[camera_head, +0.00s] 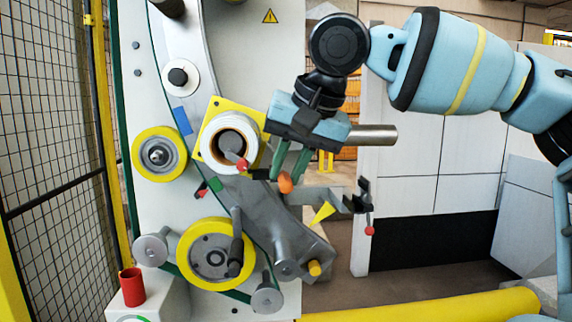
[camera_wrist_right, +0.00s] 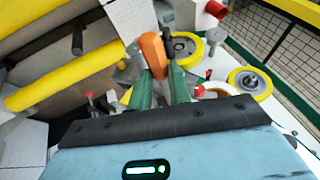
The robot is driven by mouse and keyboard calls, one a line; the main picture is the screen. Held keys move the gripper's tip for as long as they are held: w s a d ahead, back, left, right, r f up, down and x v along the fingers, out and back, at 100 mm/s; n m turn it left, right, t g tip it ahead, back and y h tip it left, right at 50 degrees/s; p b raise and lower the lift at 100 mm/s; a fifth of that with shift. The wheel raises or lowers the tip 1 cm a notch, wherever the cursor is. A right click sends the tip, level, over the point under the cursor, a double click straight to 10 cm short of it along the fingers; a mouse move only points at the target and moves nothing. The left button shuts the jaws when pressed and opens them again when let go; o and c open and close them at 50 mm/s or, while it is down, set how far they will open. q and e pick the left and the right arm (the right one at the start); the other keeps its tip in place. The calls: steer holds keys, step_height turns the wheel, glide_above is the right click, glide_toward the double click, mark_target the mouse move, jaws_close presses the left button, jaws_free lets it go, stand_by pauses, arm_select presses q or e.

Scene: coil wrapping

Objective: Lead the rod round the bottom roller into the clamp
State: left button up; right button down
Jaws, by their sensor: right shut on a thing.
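My right gripper (camera_head: 284,178) has green fingers shut on a short orange piece, which I take to be the rod (camera_head: 285,184). It hangs in front of the machine, right of the white-ringed hub. In the right wrist view the rod (camera_wrist_right: 152,54) stands out between the fingertips (camera_wrist_right: 160,82). The bottom roller (camera_head: 208,256), yellow-rimmed with a grey face, is below and left of the gripper, clearly apart from it. It also shows in the right wrist view (camera_wrist_right: 186,46). A dark bracket with a red-tipped lever (camera_head: 362,196) is at right; I cannot tell whether it is the clamp. My left gripper is out of view.
Another yellow roller (camera_head: 159,154) is at upper left. A white-ringed hub (camera_head: 212,143) with a red-tipped lever and several grey pins project from the machine face. A red cup (camera_head: 132,288) stands at lower left. A yellow rail (camera_head: 430,306) crosses the floor; a mesh fence is at left.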

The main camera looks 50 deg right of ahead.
steer(key=shift+s+a+r, duration=0.1)
steer(key=shift+s+a, duration=0.05)
steer(key=shift+s, duration=0.05)
stand_by(0.3)
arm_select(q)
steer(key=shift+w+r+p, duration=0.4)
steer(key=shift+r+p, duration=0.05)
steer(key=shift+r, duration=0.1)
arm_select(e)
steer(key=w+d+f, duration=0.2)
steer(key=w+d, duration=0.8)
steer(key=w, duration=0.2)
steer(key=shift+d, duration=0.25)
stand_by(0.9)
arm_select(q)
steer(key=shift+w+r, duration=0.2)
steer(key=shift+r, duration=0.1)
arm_select(e)
steer(key=shift+w+r, duration=0.1)
steer(key=shift+r, duration=0.2)
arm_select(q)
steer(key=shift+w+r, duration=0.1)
arm_select(e)
steer(key=shift+d, duration=0.15)
